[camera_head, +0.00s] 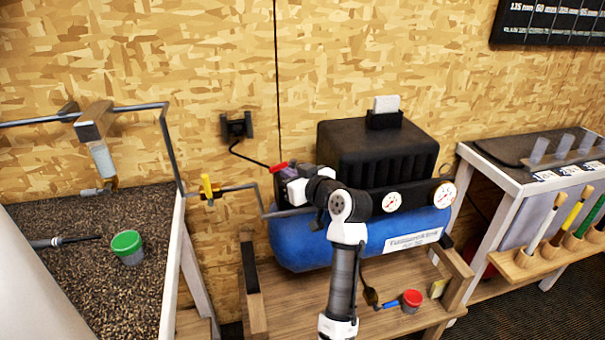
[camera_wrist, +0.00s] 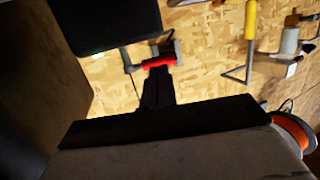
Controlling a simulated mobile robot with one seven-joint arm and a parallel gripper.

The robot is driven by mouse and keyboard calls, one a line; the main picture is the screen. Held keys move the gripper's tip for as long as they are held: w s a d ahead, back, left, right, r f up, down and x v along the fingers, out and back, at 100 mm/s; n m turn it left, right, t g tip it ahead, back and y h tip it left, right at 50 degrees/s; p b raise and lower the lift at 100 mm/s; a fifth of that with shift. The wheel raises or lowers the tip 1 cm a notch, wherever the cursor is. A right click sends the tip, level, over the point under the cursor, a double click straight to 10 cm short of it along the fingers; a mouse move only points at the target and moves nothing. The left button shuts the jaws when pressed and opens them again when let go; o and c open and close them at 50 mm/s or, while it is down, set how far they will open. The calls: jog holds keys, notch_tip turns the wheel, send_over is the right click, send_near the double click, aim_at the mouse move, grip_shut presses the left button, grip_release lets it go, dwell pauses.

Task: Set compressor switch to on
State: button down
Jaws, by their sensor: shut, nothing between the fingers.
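The compressor has a blue tank (camera_head: 300,240) and a ribbed black housing (camera_head: 375,150), and stands on a wooden bench. A red part (camera_head: 278,167), perhaps the switch, shows at its left end. In the wrist view a red bar (camera_wrist: 158,62), likely the same part, lies right at the tips of my dark fingers. My gripper (camera_wrist: 157,76) is shut and empty. I cannot tell whether it touches the red bar. A small green glow (camera_wrist: 97,56) shows beside the dark housing (camera_wrist: 105,22). In the head view my arm hides part of the compressor's left end and my fingertips are unclear.
A wall socket (camera_head: 237,126) with a black cable is behind. A yellow-handled valve (camera_head: 208,188) sits left of the compressor. A green-lidded jar (camera_head: 127,246) is on the left table (camera_head: 70,275).

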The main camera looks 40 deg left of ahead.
aim_at(274, 169)
jog(key=shift+x, duration=0.85)
jog(key=shift+s+a+f+b, duration=0.15)
jog(key=shift+a+b, duration=0.7)
jog(key=shift+a, duration=0.15)
jog(key=shift+a+r, duration=0.2)
jog(key=shift+s, duration=0.1)
